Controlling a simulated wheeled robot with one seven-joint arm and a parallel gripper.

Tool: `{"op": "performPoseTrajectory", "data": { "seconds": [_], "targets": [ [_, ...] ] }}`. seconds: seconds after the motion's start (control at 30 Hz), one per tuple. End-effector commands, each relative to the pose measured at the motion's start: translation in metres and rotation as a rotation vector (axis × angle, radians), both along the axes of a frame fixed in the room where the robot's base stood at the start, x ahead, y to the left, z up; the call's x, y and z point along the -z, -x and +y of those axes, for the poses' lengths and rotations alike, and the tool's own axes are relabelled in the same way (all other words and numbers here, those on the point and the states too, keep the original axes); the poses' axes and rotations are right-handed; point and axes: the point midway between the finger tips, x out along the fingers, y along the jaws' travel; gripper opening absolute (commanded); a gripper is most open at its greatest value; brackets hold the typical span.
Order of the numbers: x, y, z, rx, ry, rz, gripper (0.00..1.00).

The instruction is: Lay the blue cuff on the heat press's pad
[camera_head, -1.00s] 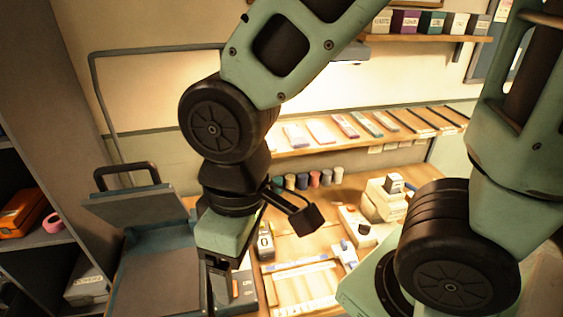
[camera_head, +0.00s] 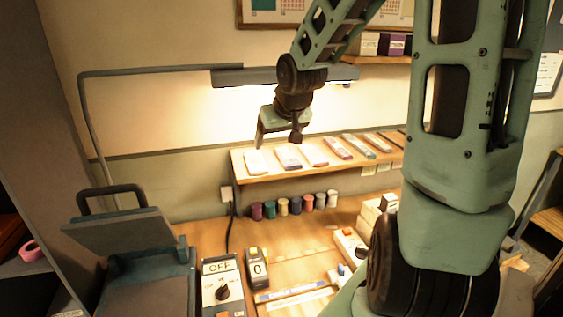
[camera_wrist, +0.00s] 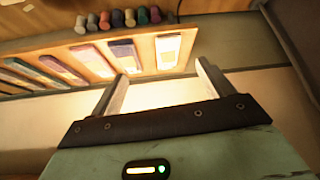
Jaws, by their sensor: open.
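My gripper (camera_head: 279,138) is open and empty, raised in front of the lit wall just above the left part of the sloping shelf. In the wrist view its two fingers (camera_wrist: 162,76) stand apart, with the shelf beyond them. I cannot pick out the blue cuff for certain. Several flat pieces lie in a row on the shelf, among them a bluish one (camera_head: 362,144), but glare washes out the nearer ones. The heat press (camera_head: 120,233) stands at the lower left with its handled upper plate raised.
A lamp bar (camera_head: 225,76) hangs over the sloping shelf (camera_head: 262,178). Several thread spools (camera_head: 295,205) stand below it. A switch box (camera_head: 222,285) and a yellow-black counter (camera_head: 257,268) stand beside the press.

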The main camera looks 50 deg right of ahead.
Motion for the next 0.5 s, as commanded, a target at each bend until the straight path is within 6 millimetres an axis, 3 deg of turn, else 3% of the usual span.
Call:
{"op": "performPoseTrajectory", "data": {
  "seconds": [0.03,0.2,0.37,0.5],
  "targets": [
    [-0.001,0.003,-0.025,0.052,0.008,-0.022,0.8],
    [-0.008,0.012,-0.074,0.149,0.032,-0.071,0.8],
    [-0.008,0.014,-0.09,0.179,0.04,-0.089,0.8],
    [0.006,0.008,-0.094,0.177,0.04,-0.089,0.8]
  ]
}}
